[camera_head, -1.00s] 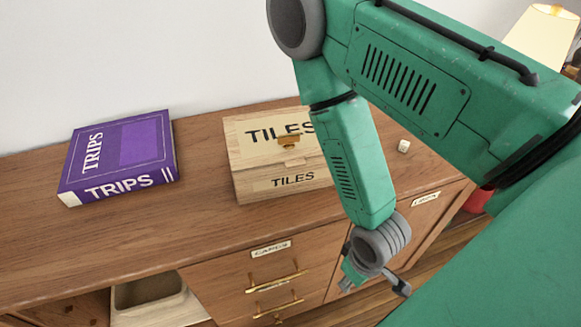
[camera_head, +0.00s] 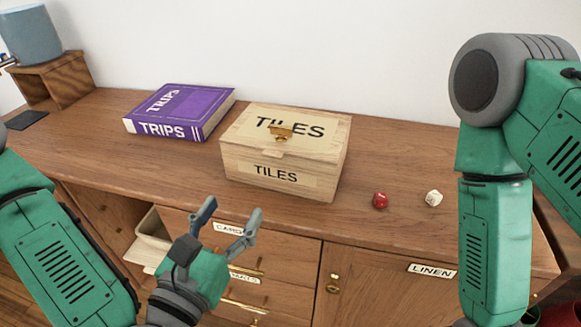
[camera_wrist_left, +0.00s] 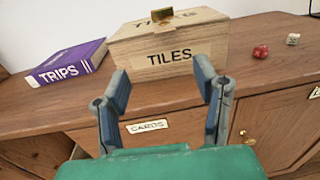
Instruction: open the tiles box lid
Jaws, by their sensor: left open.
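The tiles box (camera_head: 268,173) is a pale wooden box labelled TILES on its front and top, standing on the wooden cabinet. Its lid (camera_head: 312,132) is shut, with a brass clasp (camera_head: 283,131) on top near the front edge. My left gripper (camera_head: 231,215) is open and empty, in front of the cabinet and below the box. In the left wrist view the box (camera_wrist_left: 165,48) is straight ahead beyond the open fingers (camera_wrist_left: 164,82), apart from them. My right arm (camera_head: 488,240) shows at the right; its gripper is out of view.
A purple TRIPS book (camera_head: 180,111) lies left of the box. A red die (camera_head: 380,200) and a white die (camera_head: 433,198) lie to its right. Labelled drawers (camera_head: 265,262) and a LINEN door (camera_head: 400,286) are below the cabinet top (camera_head: 90,150). A blue container (camera_head: 30,33) stands far left.

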